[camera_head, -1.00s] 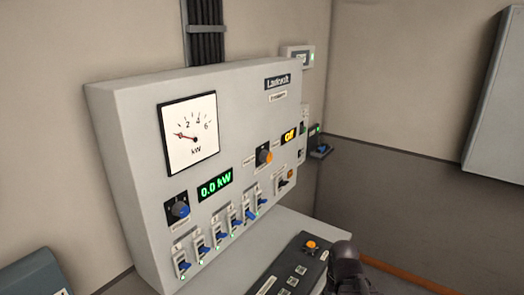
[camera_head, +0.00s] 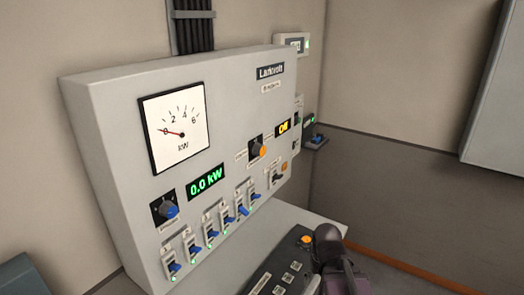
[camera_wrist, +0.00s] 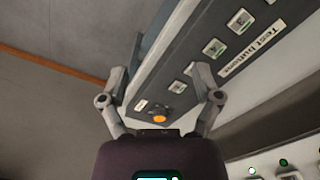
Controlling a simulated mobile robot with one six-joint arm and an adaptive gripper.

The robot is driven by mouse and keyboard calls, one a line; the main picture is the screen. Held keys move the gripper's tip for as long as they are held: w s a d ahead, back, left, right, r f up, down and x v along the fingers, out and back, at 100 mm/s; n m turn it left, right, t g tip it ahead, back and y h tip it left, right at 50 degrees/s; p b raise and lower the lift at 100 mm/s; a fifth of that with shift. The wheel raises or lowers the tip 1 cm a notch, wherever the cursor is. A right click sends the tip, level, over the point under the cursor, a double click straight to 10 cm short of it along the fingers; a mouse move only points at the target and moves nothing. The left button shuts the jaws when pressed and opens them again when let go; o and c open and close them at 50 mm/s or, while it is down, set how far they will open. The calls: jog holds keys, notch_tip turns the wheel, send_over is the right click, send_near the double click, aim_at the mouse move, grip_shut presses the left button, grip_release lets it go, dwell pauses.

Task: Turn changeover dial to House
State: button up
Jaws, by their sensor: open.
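The grey wall panel (camera_head: 110,110) fills the left and middle of the head view. A dial with an orange-tipped knob (camera_head: 259,151) sits on its right part, beside a small display (camera_head: 284,128) reading "Off". Small labels surround this dial, too small to read. A second dial with a blue knob (camera_head: 170,211) is at the lower left of the panel. My gripper (camera_wrist: 160,82) is open and empty in the wrist view, over the test-button console, away from the dials. In the head view my dark wrist shows at the lower right; the fingertips cannot be made out.
A sloping console (camera_head: 262,281) with an orange button (camera_head: 306,239) and several pale buttons lies below the panel; it also shows in the wrist view (camera_wrist: 190,92), labelled "Test buttons". Several blue switches (camera_head: 211,233) line the panel's lower edge. Open space lies right of the panel.

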jog(key=w+a+r+m+t+y+p, duration=0.1)
jog(key=w+a+r+m+y+p, duration=0.2)
jog(key=w+a+r+m+y, duration=0.3)
jog(key=m+t+y+p, duration=0.6)
jog(key=m+t+y, duration=0.3)
jog(key=m, duration=0.6)
send_near(263, 150)
jog(key=d+g, duration=0.1)
jog(key=d, duration=0.2)
jog(key=shift+s+d+y, duration=0.25)
jog(key=shift+s+y, duration=0.05)
jog(key=shift+s, duration=0.1)
jog(key=shift+a, duration=0.1)
jog(key=x, duration=1.3)
jog(key=shift+w+a+f, duration=0.1)
jog(key=shift+w+a, duration=0.1)
jog(key=shift+a, duration=0.15)
